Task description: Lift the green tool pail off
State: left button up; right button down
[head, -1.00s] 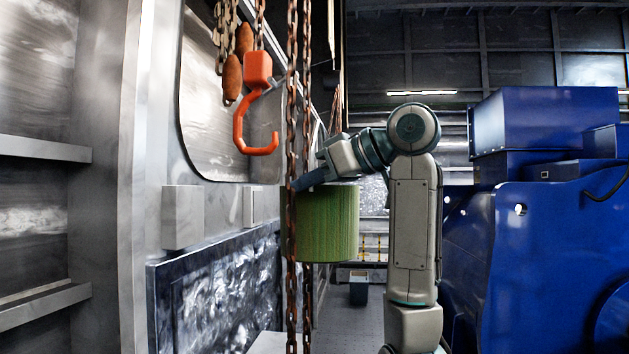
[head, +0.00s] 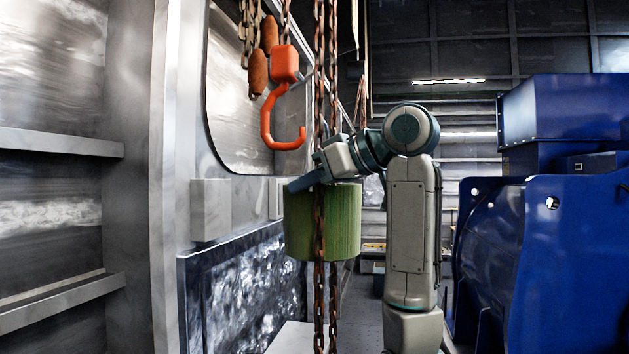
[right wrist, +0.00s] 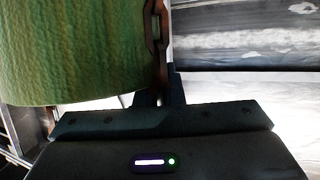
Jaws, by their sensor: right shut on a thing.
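The green tool pail (head: 340,225) hangs in the air near the middle of the head view, upright or nearly so. My right gripper (head: 309,180) is shut on it at its top rim, on the left side. The pail fills the upper left of the right wrist view (right wrist: 70,50), beside the dark gripper body; the grip itself is mostly hidden there. My left gripper is in neither view.
Rusty chains (head: 319,285) hang down in front of the pail in the head view; whether they touch is unclear. An orange hook (head: 268,115) hangs up left. A grey metal wall (head: 210,210) stands left, a large blue machine (head: 560,260) right.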

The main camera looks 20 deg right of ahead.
aim_at(284, 186)
jog(key=a, duration=0.1)
jog(key=w+a, duration=0.1)
jog(key=a, duration=0.1)
jog(key=shift+w+f+p, duration=0.25)
jog(key=shift+w+p, duration=0.05)
jog(key=shift+p, duration=0.1)
jog(key=shift+w+a+f, duration=0.1)
jog(key=shift+a, duration=0.1)
jog(key=shift+w+a+f, duration=0.1)
jog(key=shift+w+a, duration=0.15)
jog(key=shift+a, duration=0.25)
jog(key=shift+w+a+f, duration=0.1)
jog(key=shift+w+a, duration=0.15)
jog(key=shift+a, duration=0.2)
jog(key=shift+r+p, duration=0.15)
jog(key=shift+p, duration=0.15)
